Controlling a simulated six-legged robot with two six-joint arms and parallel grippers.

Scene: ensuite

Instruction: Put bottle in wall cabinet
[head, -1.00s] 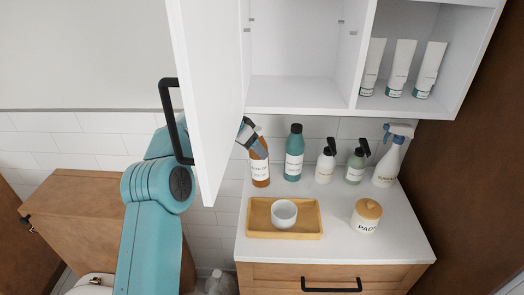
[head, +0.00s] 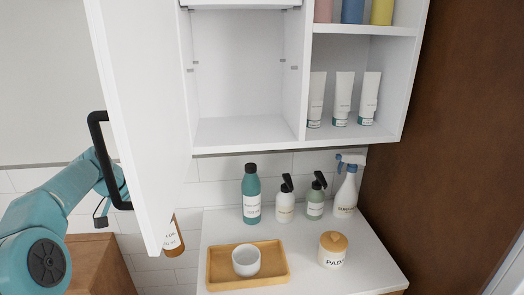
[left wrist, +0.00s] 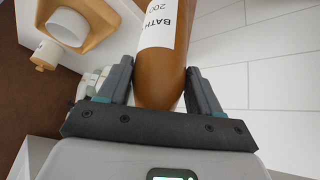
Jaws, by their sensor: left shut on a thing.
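The amber bottle (head: 172,240) with a white label shows in the head view, partly behind the lower edge of the open cabinet door (head: 125,130). It also fills the top middle of the left wrist view (left wrist: 162,70). My left gripper (left wrist: 160,85) is shut on the bottle, one finger on each side; in the head view the door hides the gripper. The white wall cabinet (head: 300,148) stands open, with an empty large left compartment (head: 240,80). My right gripper is not in view.
White tubes (head: 343,98) fill the right compartment. On the counter (head: 310,245) stand a teal bottle (head: 251,195), two pump bottles, a spray bottle (head: 346,190), a wooden tray (head: 215,265) with a white cup (head: 246,261), and a lidded jar (head: 332,252). The door's black handle (head: 97,150) faces my left arm.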

